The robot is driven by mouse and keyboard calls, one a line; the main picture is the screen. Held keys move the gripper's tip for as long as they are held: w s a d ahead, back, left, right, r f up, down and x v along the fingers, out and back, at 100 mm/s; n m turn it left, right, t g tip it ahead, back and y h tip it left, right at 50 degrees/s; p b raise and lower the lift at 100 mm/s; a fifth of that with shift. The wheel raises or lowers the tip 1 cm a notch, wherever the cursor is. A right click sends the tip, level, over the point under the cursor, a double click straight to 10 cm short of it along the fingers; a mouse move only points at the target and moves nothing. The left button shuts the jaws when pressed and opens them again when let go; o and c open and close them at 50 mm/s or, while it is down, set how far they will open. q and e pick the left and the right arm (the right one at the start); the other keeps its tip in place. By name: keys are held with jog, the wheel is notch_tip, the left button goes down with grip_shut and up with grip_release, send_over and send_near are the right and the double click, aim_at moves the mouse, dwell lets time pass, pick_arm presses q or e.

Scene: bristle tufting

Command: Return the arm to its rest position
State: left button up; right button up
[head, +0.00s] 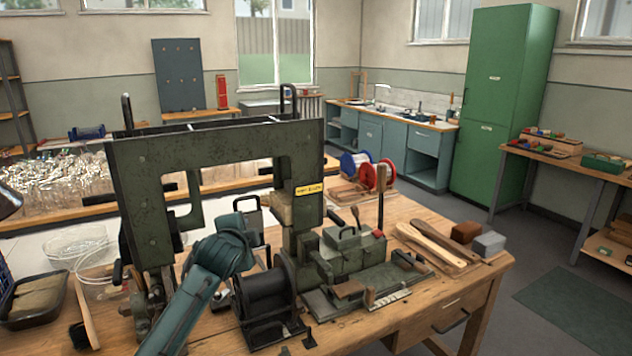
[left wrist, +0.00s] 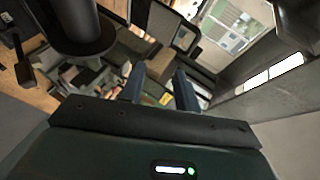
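My teal left arm (head: 200,285) comes in from the bottom of the head view and reaches up to the dark green machine frame (head: 140,200) on the wooden bench (head: 420,300). Its gripper end is hard to make out there among the machine parts. In the left wrist view my left gripper (left wrist: 158,85) shows two fingers standing apart, with nothing seen held between them. A tan block (left wrist: 160,64) shows beyond the fingertips, apparently not gripped. My right arm and gripper are not in either view.
A black cylinder (head: 266,293) on a stand sits just right of my arm; a green vise-like fixture (head: 345,255) is farther right. A dark tray (head: 35,300) lies at left. Wooden pieces (head: 440,245) lie at the bench's right. Open floor (head: 480,320) lies beyond.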

pick_arm(q)
jog(key=s+d+f+n+g+h, duration=0.1)
jog(key=s+d+f+n, duration=0.1)
jog(key=s+f, duration=0.65)
jog(key=s+d+f+n+g+h, duration=0.15)
jog(key=s+f, duration=0.45)
jog(key=f, duration=0.6)
jog(key=s+f+n+h, duration=0.1)
jog(key=s+f+n, duration=0.3)
jog(key=s, duration=0.8)
jog(key=s+d+f+n+g, duration=0.1)
jog(key=s+f+n, duration=0.3)
jog(key=s, duration=0.9)
jog(key=shift+d+f+h, duration=0.25)
jog(key=shift+f+h, duration=0.1)
jog(key=shift+f, duration=0.25)
